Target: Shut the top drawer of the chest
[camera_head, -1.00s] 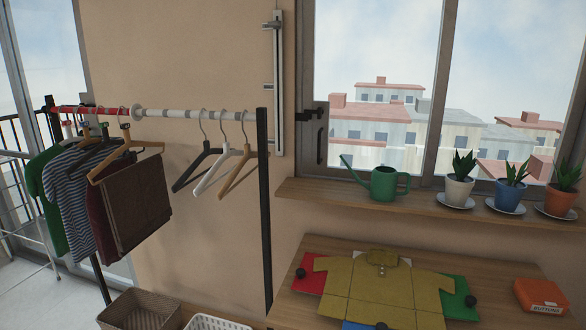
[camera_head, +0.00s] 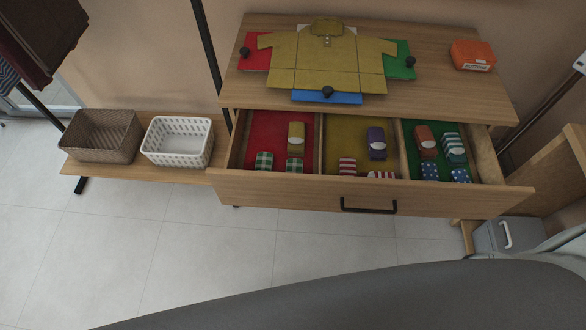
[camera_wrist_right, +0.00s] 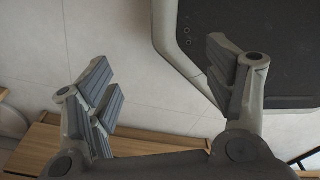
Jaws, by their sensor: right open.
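The top drawer (camera_head: 280,188) of the wooden chest (camera_head: 450,96) is pulled out, with a dark bar handle (camera_head: 368,207) on its front. Inside are red, yellow and green sections with rolled or folded cloth items. A yellow shirt (camera_head: 325,62) lies on coloured boards on the chest top. My right gripper (camera_wrist_right: 165,80) shows in the right wrist view with its fingers spread wide and nothing between them. Wooden surfaces lie below it there; I cannot tell which part of the furniture they are. My left gripper is not in view.
An orange buttons box (camera_head: 472,54) sits at the chest's right. A brown basket (camera_head: 103,135) and a white basket (camera_head: 178,141) stand on a low shelf at left. A grey bin (camera_head: 503,236) stands at lower right. The tiled floor (camera_head: 190,245) before the chest is mostly clear.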

